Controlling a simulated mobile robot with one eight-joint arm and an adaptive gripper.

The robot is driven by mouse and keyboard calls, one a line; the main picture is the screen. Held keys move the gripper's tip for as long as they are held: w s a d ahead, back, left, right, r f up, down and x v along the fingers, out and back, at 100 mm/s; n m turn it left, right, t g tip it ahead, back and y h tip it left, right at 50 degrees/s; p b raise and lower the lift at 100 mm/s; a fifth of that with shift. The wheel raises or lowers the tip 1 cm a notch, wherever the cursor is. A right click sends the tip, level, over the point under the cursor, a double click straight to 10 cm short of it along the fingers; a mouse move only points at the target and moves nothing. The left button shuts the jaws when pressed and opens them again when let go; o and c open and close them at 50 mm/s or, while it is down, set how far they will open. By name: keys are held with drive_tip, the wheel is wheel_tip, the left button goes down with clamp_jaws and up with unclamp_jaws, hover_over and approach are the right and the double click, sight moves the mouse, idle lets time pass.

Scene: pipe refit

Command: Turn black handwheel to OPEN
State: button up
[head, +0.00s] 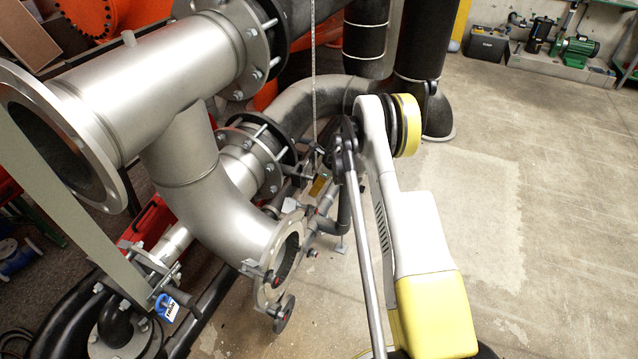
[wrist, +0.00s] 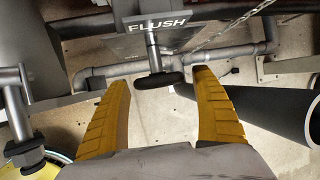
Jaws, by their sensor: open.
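In the wrist view, my gripper (wrist: 161,76) is open, with its two yellow fingers spread wide and nothing held. A black handwheel (wrist: 160,81) shows nearly edge-on around the level of the fingertips, in the gap between them. Whether it lies between the tips or beyond them I cannot tell. Its metal stem runs up to a dark plate marked FLUSH (wrist: 157,27). No OPEN marking is readable. In the head view my arm reaches in among the pipes, and the gripper is not clearly seen. A dark handwheel (head: 284,314) there hangs below the flanged elbow; I cannot tell whether it is the same one.
A large silver flanged pipe (head: 180,85) fills the left of the head view. A blue tag (head: 167,306) hangs at lower left. In the wrist view a thin pipe (wrist: 115,70) runs behind the wheel and a chain (wrist: 235,22) hangs above right. Concrete floor (head: 530,190) is clear on the right.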

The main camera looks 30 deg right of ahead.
drive_tip(key=c, duration=1.2)
drive_tip(key=shift+o, duration=0.2)
drive_tip(key=shift+t+h, duration=0.3)
drive_tip(key=shift+n+t+h, duration=0.4)
drive_tip(key=shift+t+h, duration=0.3)
drive_tip(key=shift+h, duration=0.2)
drive_tip(key=shift+n+t+h, duration=0.5)
drive_tip(key=shift+t+h, duration=0.9)
drive_tip(key=shift+h, duration=0.2)
drive_tip(key=o, duration=1.2)
drive_tip(key=shift+c, duration=0.2)
